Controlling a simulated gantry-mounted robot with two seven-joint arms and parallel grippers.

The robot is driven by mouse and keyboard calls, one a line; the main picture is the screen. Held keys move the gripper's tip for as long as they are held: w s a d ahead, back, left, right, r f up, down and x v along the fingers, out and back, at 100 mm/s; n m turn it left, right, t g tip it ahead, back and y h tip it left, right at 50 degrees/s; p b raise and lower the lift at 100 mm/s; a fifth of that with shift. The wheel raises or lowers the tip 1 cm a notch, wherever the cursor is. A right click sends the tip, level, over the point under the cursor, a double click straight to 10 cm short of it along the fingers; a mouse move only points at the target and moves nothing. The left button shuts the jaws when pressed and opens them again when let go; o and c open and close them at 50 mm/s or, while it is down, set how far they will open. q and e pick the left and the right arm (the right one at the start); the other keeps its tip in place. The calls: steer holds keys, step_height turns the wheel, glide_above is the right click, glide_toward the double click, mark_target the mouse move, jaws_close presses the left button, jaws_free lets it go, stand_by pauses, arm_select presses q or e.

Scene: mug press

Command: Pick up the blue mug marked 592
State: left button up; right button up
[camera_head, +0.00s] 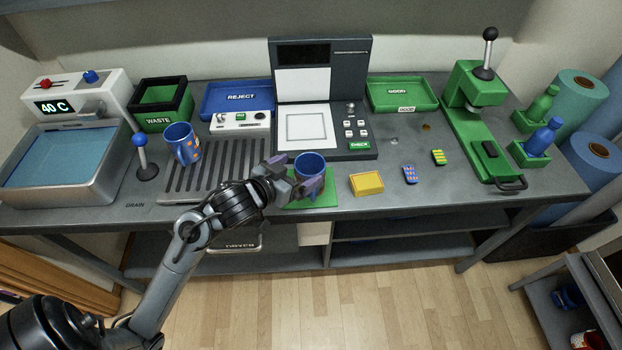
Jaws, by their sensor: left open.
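A plain blue mug (310,163) stands upright on a small green mat (322,200) at the front middle of the bench. My left gripper (297,174) reaches it from the front left, open, with its fingers around or beside the mug's near side; contact cannot be told. A second blue mug (183,145) with orange patches stands at the left edge of the ribbed drain. No number 592 can be read on either mug. My right gripper is not in view.
A yellow sponge-like block (366,183) lies right of the mat. The grey press station with a check button (359,145) is behind; a green press (475,90) stands right.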

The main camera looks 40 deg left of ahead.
mark_target(318, 159)
arm_select(q)
steer(key=shift+x, duration=2.65)
steer(key=c, duration=1.4)
steer(key=shift+r, duration=0.1)
steer(key=shift+c, duration=0.5)
